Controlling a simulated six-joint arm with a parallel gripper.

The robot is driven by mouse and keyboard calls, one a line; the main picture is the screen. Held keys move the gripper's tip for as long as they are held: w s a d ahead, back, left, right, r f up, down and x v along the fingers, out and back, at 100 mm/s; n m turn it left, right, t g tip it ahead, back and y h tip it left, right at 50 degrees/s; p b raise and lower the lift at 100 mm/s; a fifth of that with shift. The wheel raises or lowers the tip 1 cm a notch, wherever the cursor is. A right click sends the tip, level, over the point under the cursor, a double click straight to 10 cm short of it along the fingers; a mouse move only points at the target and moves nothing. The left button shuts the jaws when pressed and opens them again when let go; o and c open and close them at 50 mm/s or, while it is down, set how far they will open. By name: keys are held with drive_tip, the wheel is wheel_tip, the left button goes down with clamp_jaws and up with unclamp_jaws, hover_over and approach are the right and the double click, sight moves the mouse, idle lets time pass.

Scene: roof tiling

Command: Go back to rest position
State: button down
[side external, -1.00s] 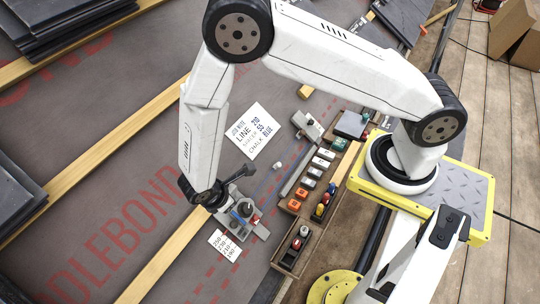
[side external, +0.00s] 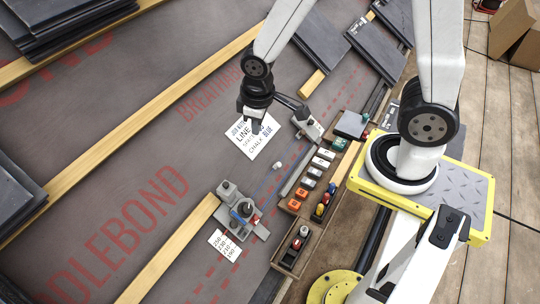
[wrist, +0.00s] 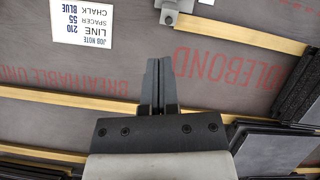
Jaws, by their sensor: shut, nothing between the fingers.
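My gripper (side external: 256,128) hangs above the grey underlay, over the white job note card (side external: 268,143) in the side view. In the wrist view my gripper (wrist: 158,88) has its two grey fingers side by side, shut, with nothing held. The job note (wrist: 82,22) also shows in the wrist view at the top left.
A grey metal fixture (side external: 242,212) sits on a wooden batten's end beside a number card (side external: 225,244). A wooden tray (side external: 318,180) holds several coloured blocks. Dark slates are stacked at the left (side external: 18,205) and top left (side external: 70,28). Open underlay (side external: 130,140) lies between battens.

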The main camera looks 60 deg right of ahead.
drive_tip(key=shift+s+d+r+m+t+y, duration=0.15)
drive_tip(key=shift+s+d+r+m+t, duration=0.25)
drive_tip(key=shift+s+d+r+m, duration=0.35)
drive_tip(key=shift+s+d+r+m+t+y, duration=0.15)
drive_tip(key=shift+s+d+r+m+t, duration=0.35)
drive_tip(key=shift+d+r+m, duration=0.45)
